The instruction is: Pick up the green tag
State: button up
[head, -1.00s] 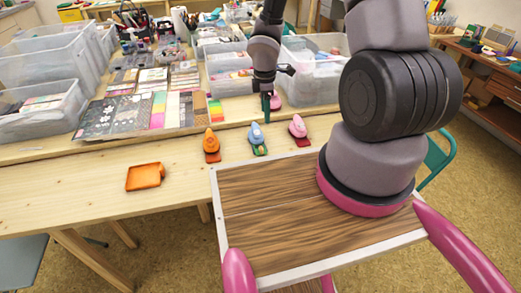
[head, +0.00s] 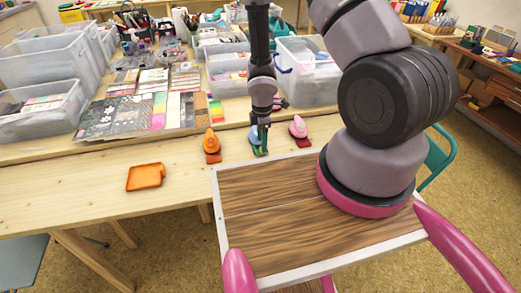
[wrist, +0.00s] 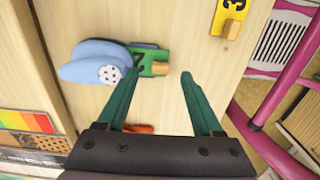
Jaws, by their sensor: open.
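The green tag (wrist: 148,58) has a dark number on it and a small wooden block at one end. In the wrist view it lies beside and partly under the blue stamp (wrist: 92,60), on the wooden table. In the head view a bit of green (head: 257,152) shows at the blue stamp's foot (head: 255,136), partly hidden by my gripper. My gripper (wrist: 160,76) is open and empty, with green fingers. Its left fingertip is close to the tag and stamp; its right fingertip is clear of both. I cannot tell whether it touches anything.
An orange stamp (head: 211,143) stands left and a pink stamp (head: 298,128) right. A yellow tag (wrist: 232,14) shows in the wrist view. An orange tray (head: 146,177) lies on bare table at left. Clear bins (head: 310,80) and paper samples stand behind.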

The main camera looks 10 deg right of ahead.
jog(key=shift+f, duration=1.4)
grip_shut()
jog(key=shift+a+r, duration=0.1)
jog(key=shift+s, duration=0.1)
